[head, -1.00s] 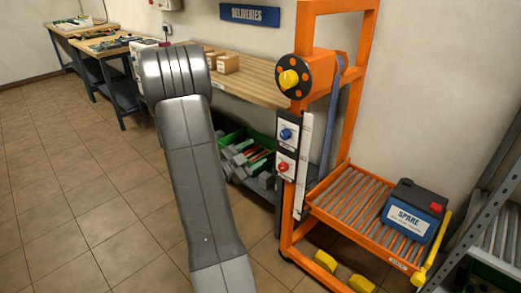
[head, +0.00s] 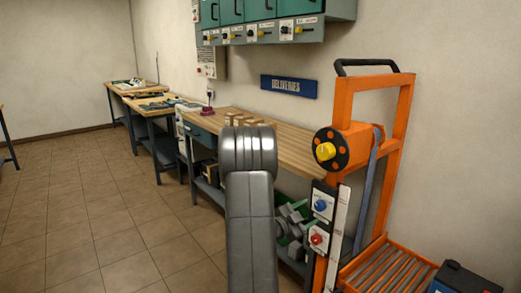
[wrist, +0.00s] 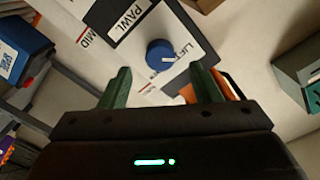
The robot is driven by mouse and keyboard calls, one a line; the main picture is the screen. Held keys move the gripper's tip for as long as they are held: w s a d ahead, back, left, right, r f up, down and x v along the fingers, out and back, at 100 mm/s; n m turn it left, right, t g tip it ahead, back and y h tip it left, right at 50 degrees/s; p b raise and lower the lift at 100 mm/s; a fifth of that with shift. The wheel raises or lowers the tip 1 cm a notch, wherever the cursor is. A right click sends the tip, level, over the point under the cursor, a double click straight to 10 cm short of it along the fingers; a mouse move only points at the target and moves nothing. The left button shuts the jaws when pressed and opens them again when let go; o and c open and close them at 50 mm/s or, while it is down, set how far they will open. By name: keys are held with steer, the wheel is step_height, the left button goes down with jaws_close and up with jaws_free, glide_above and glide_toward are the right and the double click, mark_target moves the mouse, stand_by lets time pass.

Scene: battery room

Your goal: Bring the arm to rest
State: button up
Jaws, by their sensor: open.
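My arm (head: 250,205) shows in the head view as a grey link rising from the bottom edge to a rounded joint, in front of the wooden bench. My gripper is out of sight in the head view. In the wrist view my gripper (wrist: 160,72) has its two green fingers apart with nothing held between them. Beyond the fingertips is a panel with a blue knob (wrist: 160,55) beside lettering that starts "LIFT", and a "PAWL" label. I cannot tell how far the fingertips are from the panel.
An orange lift frame (head: 402,130) with a roller bed (head: 385,272) and a dark battery (head: 465,278) stands at right. A blue knob (head: 320,205) and red knob (head: 317,239) sit on its post. Teal cabinets (head: 265,12) hang above. Floor (head: 90,220) at left is clear.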

mark_target(318, 207)
steer(key=x, duration=0.4)
steer(key=shift+w+d, duration=0.15)
